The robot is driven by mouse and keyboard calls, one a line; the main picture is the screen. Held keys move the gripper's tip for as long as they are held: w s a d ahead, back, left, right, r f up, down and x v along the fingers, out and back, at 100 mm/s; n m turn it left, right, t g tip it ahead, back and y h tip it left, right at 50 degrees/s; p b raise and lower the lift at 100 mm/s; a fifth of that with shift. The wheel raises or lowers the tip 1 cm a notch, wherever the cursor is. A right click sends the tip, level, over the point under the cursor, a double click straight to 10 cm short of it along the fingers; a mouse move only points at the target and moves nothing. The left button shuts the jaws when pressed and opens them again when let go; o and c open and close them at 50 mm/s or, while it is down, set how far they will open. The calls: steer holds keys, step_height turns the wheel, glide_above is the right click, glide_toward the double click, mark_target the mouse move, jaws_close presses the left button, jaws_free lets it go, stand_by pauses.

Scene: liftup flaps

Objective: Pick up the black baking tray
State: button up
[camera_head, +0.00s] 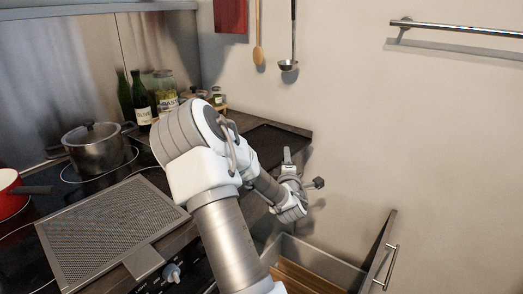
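A flat black item that looks like the black baking tray (277,141) lies on the countertop at the back right, near the wall. My arm hides its left and front parts. My gripper (303,170) is to the right of and in front of it, past the counter's right end. Its two fingers are spread apart with nothing seen between them, and it looks apart from the tray.
An open drawer (318,262) is below my gripper, with a tilted panel with a handle (382,255) at its right. Bottles (142,104) stand behind.

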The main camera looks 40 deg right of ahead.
jaws_close()
steer(key=shift+f, duration=0.1)
steer(key=shift+a, duration=0.1)
stand_by(0.3)
